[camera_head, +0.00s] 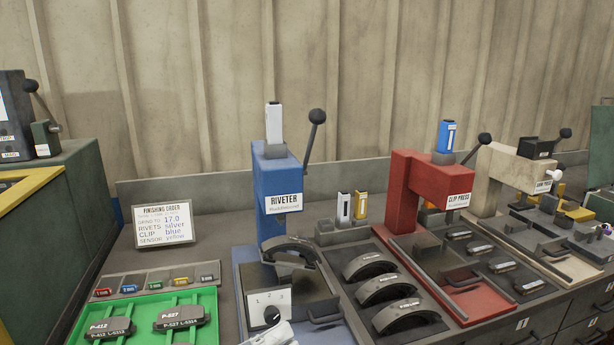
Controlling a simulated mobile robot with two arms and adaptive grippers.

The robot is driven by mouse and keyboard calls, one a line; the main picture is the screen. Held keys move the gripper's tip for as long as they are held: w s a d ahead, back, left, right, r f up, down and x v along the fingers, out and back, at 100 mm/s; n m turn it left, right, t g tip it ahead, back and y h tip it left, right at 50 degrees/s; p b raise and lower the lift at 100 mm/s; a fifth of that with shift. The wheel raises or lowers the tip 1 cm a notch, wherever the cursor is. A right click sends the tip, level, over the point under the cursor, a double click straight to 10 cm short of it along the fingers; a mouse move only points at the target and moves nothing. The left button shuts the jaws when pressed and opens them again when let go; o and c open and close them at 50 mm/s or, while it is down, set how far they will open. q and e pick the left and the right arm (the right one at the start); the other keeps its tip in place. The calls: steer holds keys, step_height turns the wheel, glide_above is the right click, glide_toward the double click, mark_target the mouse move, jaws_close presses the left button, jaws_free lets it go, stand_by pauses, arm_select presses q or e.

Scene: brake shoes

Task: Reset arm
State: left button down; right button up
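A small white and dark shape (268,335) shows at the bottom edge, between the green tray and the riveter. The blue riveter (275,188) stands in the middle with a white cartridge (273,123) on top. Its black-knobbed lever (312,140) points up. A curved brake shoe (293,250) sits in its fixture, above a panel with a dial (271,315).
The red clip press (405,195) and a cream machine (515,175) stand to the right. Several brake shoes (370,266) lie between riveter and press. A green tray (205,333) with pads and an order card (163,225) are left. Bare bench (205,255) shows beside the card.

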arm_select(q)
steer(key=s+a+f+g+y, duration=0.15)
steer(key=f+y, duration=0.25)
steer(key=f, duration=0.4)
steer(key=s+a+f+t+y, duration=0.15)
steer(key=f+y, duration=0.25)
steer(key=f, duration=0.5)
steer(key=s+a+f+n+g+y, duration=0.2)
steer(key=s+a+f+g+y, duration=0.55)
steer(key=s+a+f, duration=0.65)
step_height(320, 180, down, 25)
steer(key=s+p, duration=0.1)
steer(key=s, duration=0.2)
steer(key=s+a+f+g, duration=0.2)
steer(key=s+f, duration=1.2)
steer(key=s, duration=0.2)
steer(key=shift+a+f+y+p, duration=0.15)
steer(key=shift+a+y+p, duration=0.1)
steer(key=shift+y+p, duration=0.2)
arm_select(e)
steer(key=shift+s+r, duration=0.5)
steer(key=shift+r, duration=0.4)
